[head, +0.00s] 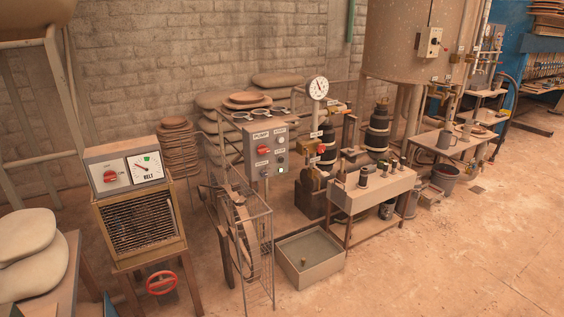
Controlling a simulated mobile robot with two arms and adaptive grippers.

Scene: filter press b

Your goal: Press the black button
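A grey control box (265,151) labelled PUMP stands on a post near the middle of the head view. Its face carries a red rotary switch (263,150) at left and a column of small round controls at right, beside small labels. A small dark button (281,141) seems to sit high in that column; it is too small to be sure of its colour. A pale round lamp or button (282,170) is low in the column. Neither of my grippers is in view, and nothing touches the box.
A wire guard (258,240) around a belt and wheel stands below and in front of the box. A heater-like unit (140,225) with a dial is to the left. A grey basin (310,258) sits on the floor. Open floor lies at the right.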

